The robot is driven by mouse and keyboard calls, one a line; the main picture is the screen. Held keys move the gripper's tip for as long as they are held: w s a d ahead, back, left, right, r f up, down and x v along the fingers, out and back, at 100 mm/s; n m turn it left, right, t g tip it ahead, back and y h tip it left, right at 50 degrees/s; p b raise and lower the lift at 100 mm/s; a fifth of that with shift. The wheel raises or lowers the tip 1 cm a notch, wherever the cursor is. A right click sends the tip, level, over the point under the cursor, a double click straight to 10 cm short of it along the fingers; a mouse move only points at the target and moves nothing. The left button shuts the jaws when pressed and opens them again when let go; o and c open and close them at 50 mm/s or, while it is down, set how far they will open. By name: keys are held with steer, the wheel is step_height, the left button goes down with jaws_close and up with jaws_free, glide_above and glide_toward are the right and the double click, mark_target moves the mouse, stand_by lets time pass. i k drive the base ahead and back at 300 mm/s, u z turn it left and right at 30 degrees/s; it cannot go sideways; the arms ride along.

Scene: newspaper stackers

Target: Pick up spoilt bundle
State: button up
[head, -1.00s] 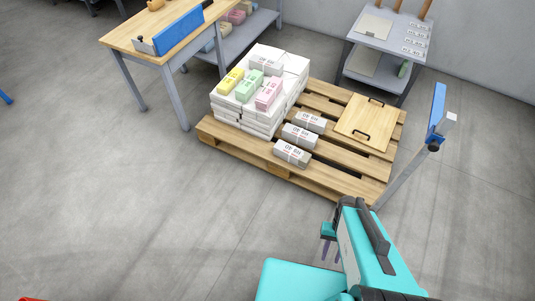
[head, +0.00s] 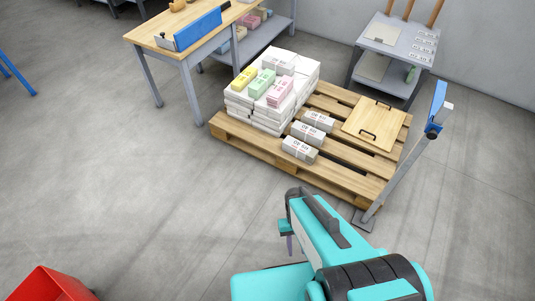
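Three grey-white bundles with dark print lie in a row on the wooden pallet (head: 345,185): a near one (head: 300,149), a middle one (head: 308,134) and a far one (head: 318,120). On the white paper stack (head: 262,117) at the pallet's left lie a yellow bundle (head: 244,78), a green bundle (head: 262,83), a pink bundle (head: 281,92) and a grey-white bundle (head: 278,65). I cannot tell which bundle is spoilt. My gripper (head: 290,244) is in front of the pallet, apart from all bundles. My arm hides most of it, so its opening does not show.
A wooden board with handles (head: 375,124) lies on the pallet's right. A post with a blue panel (head: 437,104) stands at its right corner. A wooden-topped table (head: 150,31) and a grey shelf (head: 398,44) stand behind. A red bin (head: 48,286) is at lower left.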

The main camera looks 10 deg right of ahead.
mark_target(308, 154)
steer(key=u, duration=0.85)
steer(key=k, duration=0.55)
steer(key=u, duration=0.85)
steer(key=k, duration=0.95)
steer(key=u, duration=0.1)
steer(key=i, duration=0.4)
steer(key=z, duration=0.85)
steer(key=i, duration=1.45)
steer(key=z, duration=0.15)
